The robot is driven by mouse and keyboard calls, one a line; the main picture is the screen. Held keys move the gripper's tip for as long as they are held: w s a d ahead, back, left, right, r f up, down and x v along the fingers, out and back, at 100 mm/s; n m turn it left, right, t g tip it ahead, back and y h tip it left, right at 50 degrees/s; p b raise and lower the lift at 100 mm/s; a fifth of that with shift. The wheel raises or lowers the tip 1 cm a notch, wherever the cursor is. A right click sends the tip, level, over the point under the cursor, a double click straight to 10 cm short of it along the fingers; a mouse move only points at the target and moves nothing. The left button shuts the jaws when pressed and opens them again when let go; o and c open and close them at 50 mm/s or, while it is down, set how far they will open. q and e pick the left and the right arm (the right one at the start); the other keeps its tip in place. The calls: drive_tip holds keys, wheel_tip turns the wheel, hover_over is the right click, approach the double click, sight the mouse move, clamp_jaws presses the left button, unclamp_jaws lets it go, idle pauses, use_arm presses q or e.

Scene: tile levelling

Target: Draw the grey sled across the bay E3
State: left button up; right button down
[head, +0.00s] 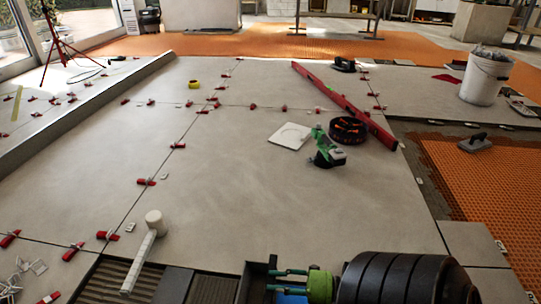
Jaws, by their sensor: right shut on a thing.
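My right gripper (280,280) is at the bottom edge, with teal fingers and a green and black wrist coming in from the right. It is shut on a dark grey box-like part, which looks like the grey sled (256,284). Only part of the sled shows; the frame edge cuts it off. Left of it is a sunken strip of ridged dark mortar (112,282) with a smoother dark grey band (174,285) across it, probably the bay. No E3 label is readable. My left gripper is not in view.
A white-headed mallet (155,222) lies with its handle reaching over the mortar. Large grey tiles (230,180) with red clips (146,182) lie beyond.

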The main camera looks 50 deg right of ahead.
drive_tip(key=c, duration=0.9)
unclamp_jaws()
drive_tip(key=v, duration=1.2)
